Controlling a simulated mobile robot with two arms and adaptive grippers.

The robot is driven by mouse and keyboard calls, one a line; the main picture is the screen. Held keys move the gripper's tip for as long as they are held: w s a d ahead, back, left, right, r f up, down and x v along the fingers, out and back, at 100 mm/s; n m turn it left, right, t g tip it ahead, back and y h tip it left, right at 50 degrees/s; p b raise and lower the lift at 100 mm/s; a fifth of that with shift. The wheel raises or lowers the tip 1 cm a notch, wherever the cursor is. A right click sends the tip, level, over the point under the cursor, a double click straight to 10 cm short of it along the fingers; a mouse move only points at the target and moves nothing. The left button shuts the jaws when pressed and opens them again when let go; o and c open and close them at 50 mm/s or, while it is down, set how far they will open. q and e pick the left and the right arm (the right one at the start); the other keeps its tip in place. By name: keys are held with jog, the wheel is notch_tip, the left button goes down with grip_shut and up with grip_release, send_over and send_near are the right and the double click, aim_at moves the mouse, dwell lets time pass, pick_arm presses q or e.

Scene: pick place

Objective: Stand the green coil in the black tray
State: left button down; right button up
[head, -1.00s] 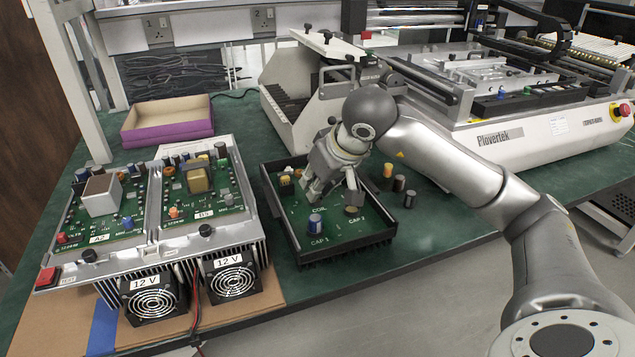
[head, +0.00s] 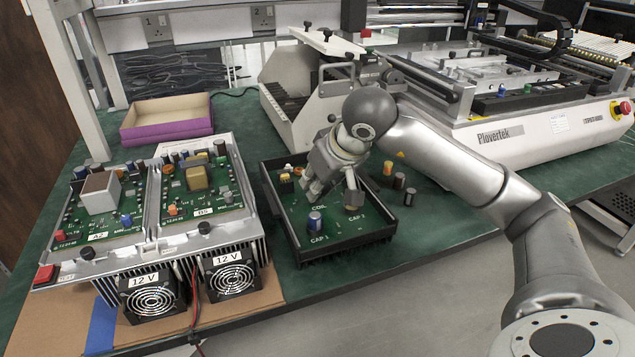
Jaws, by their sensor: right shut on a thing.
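The black tray (head: 294,237) stands on the green bench, with a green board inside marked COIL, CAP 1 and CAP 2. My right gripper (head: 334,198) reaches down over the tray's middle, its fingers apart around the held thing. The green coil is hard to tell from the green board behind it; it seems to be between the fingers. A blue capacitor (head: 315,222) stands upright at CAP 1. The board right under the gripper is partly hidden. My left gripper is not in view.
Several small cylinders, one orange-topped (head: 388,168) and one dark (head: 409,197), stand right of the tray. A heat-sink unit with two boards (head: 208,233) stands left. A purple box (head: 170,132) and white machines (head: 560,128) stand behind. The front right bench is clear.

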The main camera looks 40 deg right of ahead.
jog(key=o, duration=0.9)
jog(key=c, duration=0.4)
jog(key=shift+o, duration=0.2)
jog(key=shift+r, duration=0.2)
